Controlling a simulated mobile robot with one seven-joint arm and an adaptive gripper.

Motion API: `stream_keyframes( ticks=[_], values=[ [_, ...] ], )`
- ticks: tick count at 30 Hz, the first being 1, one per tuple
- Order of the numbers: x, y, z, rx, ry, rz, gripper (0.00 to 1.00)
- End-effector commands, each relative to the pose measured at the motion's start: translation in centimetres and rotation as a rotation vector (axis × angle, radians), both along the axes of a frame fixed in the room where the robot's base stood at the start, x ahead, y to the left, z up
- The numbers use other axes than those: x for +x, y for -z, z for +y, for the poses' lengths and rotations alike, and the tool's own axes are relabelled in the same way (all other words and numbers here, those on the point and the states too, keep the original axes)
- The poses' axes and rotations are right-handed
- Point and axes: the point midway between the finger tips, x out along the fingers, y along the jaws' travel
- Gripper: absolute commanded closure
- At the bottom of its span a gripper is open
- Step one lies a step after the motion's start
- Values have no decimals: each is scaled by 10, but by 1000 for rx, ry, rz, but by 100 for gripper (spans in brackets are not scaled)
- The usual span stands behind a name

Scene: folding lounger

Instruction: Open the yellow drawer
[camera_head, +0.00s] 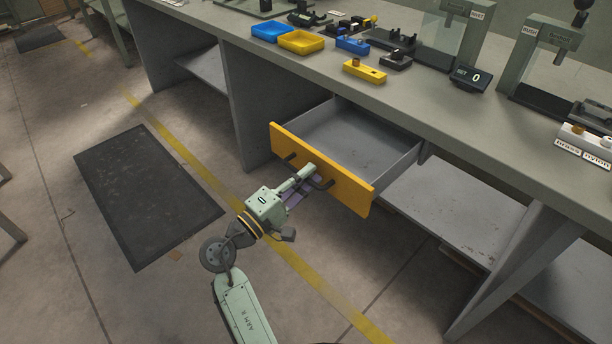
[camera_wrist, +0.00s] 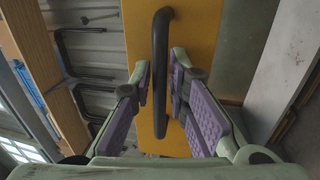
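The yellow drawer (camera_head: 345,186) hangs under the bench and is pulled well out; its grey inside is empty. Its dark bar handle (camera_head: 290,157) runs across the yellow front. My gripper (camera_head: 307,187) is at the front and hides the middle of the handle. In the wrist view, the handle (camera_wrist: 160,75) runs up the picture before the yellow front (camera_wrist: 195,30). My gripper's two purple-padded fingers (camera_wrist: 161,75) stand either side of the handle, with narrow gaps showing, so it looks open around the handle. Contact is hard to judge.
On the bench (camera_head: 420,108) lie a blue tray (camera_head: 271,32), a yellow tray (camera_head: 301,42), a yellow block (camera_head: 365,70) and a counter display (camera_head: 470,78). A grey lower shelf (camera_head: 440,208) and a slanted bench leg (camera_head: 510,270) stand right of the drawer.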

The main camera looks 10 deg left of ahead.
Motion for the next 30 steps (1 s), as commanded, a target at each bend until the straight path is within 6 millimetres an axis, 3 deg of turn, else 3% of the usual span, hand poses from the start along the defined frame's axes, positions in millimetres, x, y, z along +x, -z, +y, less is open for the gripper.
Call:
stream_keyframes(
  ticks=[11,24,30],
  values=[
    [-4,1,4,0,-3,0,82],
    [-70,17,52,-1,-4,2,82],
    [-90,21,66,0,-1,0,82]
  ],
)
